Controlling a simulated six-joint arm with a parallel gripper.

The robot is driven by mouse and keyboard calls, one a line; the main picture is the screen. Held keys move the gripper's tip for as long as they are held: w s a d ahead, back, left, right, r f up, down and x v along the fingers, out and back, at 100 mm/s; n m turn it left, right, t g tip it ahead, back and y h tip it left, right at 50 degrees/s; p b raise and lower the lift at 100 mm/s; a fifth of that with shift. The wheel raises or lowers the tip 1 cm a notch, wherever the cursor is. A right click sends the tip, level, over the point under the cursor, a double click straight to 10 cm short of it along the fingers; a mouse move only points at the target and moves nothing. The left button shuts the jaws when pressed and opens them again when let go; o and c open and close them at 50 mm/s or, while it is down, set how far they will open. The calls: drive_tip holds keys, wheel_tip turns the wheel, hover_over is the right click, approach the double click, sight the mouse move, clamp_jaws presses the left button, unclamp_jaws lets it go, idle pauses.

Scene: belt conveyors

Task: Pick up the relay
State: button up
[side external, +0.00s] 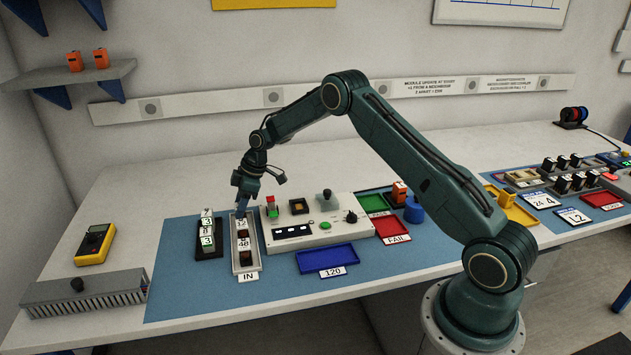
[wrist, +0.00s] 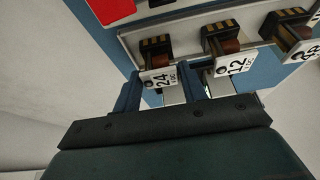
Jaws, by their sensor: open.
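The IN tray (side external: 236,262) is a narrow light tray holding a row of dark relays with white number tags. In the wrist view the relay tagged 24 (wrist: 155,45) is at the left of the row, then the relay tagged 12 (wrist: 221,40) and one tagged 48 (wrist: 290,28). My gripper (side external: 242,212) is low over the far end of the IN tray. In the wrist view my gripper (wrist: 160,84) is open, with the 24 tag between its fingers. I cannot tell how deep the fingers reach around that relay. In the side view my gripper hides the far relay.
A dark rack (side external: 209,253) with tagged relays stands close left of the IN tray. A test panel (side external: 308,236) stands close right. A blue 120 tray (side external: 312,261), red FAIL tray (side external: 392,229) and green tray (side external: 374,203) lie further right. The blue mat's front is clear.

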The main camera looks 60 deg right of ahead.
drive_tip(key=shift+x, duration=1.3)
drive_tip(key=c, duration=0.6)
drive_tip(key=shift+c, duration=0.2)
drive_tip(key=shift+r, duration=0.2)
wheel_tip(320, 180, up, 20)
drive_tip(key=shift+f, duration=0.15)
